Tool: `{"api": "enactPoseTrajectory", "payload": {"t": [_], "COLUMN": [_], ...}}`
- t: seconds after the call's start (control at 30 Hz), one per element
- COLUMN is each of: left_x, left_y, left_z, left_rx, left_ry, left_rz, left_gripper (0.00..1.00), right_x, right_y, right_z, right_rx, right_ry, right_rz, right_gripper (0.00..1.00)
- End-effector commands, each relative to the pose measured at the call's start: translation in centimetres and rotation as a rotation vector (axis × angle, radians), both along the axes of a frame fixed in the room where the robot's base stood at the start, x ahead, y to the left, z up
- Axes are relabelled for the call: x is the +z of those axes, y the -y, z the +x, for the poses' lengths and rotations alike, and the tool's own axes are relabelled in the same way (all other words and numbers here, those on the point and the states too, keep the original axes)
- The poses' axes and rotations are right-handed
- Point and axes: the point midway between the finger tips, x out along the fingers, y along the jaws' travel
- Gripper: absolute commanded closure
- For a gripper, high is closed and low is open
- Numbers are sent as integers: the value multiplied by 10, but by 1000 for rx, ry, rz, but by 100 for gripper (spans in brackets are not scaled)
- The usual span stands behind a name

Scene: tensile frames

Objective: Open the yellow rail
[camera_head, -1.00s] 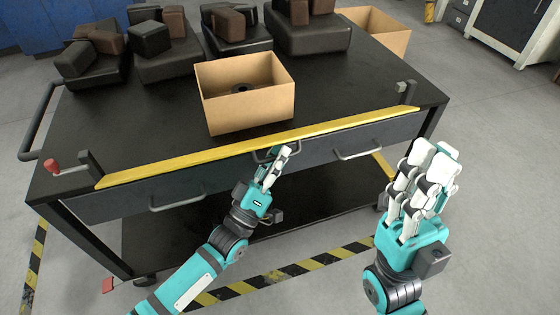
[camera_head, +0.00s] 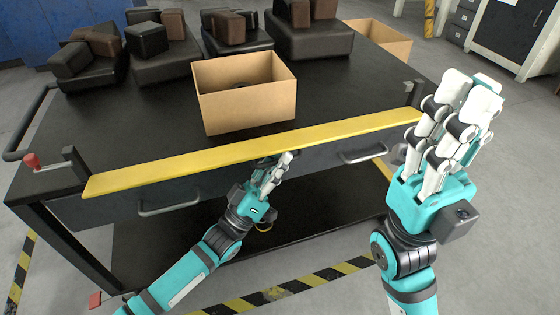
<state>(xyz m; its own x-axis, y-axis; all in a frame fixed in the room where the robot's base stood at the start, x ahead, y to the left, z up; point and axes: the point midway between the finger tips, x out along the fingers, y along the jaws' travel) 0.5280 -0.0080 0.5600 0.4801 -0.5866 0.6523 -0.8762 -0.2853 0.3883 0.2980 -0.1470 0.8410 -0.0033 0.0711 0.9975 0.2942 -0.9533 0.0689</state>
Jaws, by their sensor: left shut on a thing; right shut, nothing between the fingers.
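The yellow rail (camera_head: 190,164) is a long flat bar along the front edge of the dark table, with its wide face turned up. My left gripper (camera_head: 280,166) is just under the middle of the rail, shut on the dark handle there. The fingers and the rail's edge mostly hide that handle. My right gripper (camera_head: 470,98) is shut and empty, raised at the right in front of the table's right front corner.
An open cardboard box (camera_head: 248,108) stands on the table (camera_head: 130,120) behind the rail. Several dark trays with blocks line the back. A red-knobbed lever (camera_head: 32,161) is at the left corner. Drawer handles (camera_head: 168,206) stick out below the rail. Striped tape marks the floor.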

Motion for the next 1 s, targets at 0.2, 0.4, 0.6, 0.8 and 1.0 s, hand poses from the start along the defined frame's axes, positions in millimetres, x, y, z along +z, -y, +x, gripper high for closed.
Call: {"api": "enactPoseTrajectory", "payload": {"t": [0.2,0.4,0.6,0.8,1.0], "left_x": [-2,-1,0,-12,-40], "left_y": [3,2,1,-9,-33], "left_z": [-3,-2,-1,-8,-29], "left_rx": [-7,-4,-3,-1,-2], "left_ry": [-2,-1,0,-4,-7], "left_rz": [2,0,-1,0,4], "left_gripper": [82,66,66,66,66], "right_x": [0,0,0,0,0], "right_y": [0,0,0,0,0], "right_z": [0,0,0,0,0], "right_rx": [0,0,0,0,0], "right_ry": [0,0,1,-1,0], "right_rz": [0,0,1,2,1], "right_gripper": [100,100,100,100,100]}}
